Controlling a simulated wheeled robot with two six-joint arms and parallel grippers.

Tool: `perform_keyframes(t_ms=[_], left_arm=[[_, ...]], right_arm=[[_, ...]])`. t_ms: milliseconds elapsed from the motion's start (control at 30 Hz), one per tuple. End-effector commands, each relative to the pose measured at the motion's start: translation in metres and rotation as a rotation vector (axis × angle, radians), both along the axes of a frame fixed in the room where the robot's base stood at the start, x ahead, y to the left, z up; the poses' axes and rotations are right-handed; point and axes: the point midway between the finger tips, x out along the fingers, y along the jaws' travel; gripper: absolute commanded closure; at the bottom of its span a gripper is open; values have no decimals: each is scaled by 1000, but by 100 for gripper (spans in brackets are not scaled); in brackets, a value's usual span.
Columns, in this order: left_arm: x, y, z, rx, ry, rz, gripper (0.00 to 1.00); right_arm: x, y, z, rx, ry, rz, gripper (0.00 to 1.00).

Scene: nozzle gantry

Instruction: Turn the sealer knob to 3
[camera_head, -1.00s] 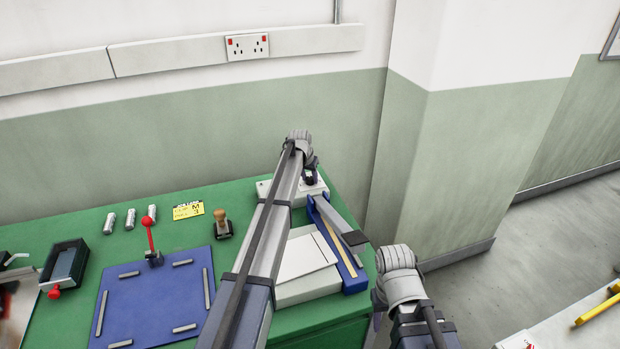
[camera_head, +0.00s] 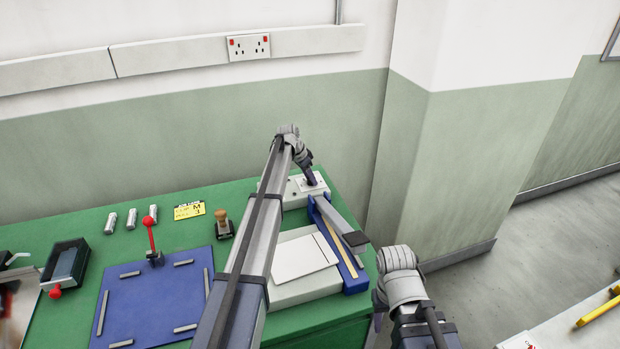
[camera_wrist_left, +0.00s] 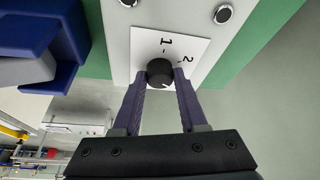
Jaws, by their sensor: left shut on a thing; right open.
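The sealer's black round knob (camera_wrist_left: 160,73) sits on a white dial plate (camera_wrist_left: 190,42) in the left wrist view. The figures 1 and 2 show on the plate; no 3 is visible. A small light mark shows near the knob's lower edge, but I cannot read its setting. My left gripper (camera_head: 312,184) is shut on the knob, one finger on each side. In the head view the sealer's white control box (camera_head: 295,194) is partly behind my left arm. The sealer's blue arm (camera_head: 322,218) is beside it. My right gripper (camera_head: 378,318) is open, low beside the bench, largely hidden.
A yellow job card (camera_head: 188,211) reads M and 3. A wooden-handled stamp (camera_head: 223,224), a blue mat (camera_head: 160,300) with a red-knobbed lever, several small cylinders and a dark tray (camera_head: 66,264) are on the green bench. The wall is close behind the sealer.

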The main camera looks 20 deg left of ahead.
Motion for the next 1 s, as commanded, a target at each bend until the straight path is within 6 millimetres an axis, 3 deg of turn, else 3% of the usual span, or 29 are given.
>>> perform_keyframes(t_ms=[467,500,733,1000], left_arm=[[-1,1,0,2,1,-12,100],[-1,1,0,2,1,-12,55],[0,0,0,1,1,-11,29],[0,0,0,1,1,-11,28]], right_arm=[[0,0,0,0,0,0,50],[0,0,0,0,0,0,50],[0,0,0,0,0,0,50],[0,0,0,0,0,0,50]])
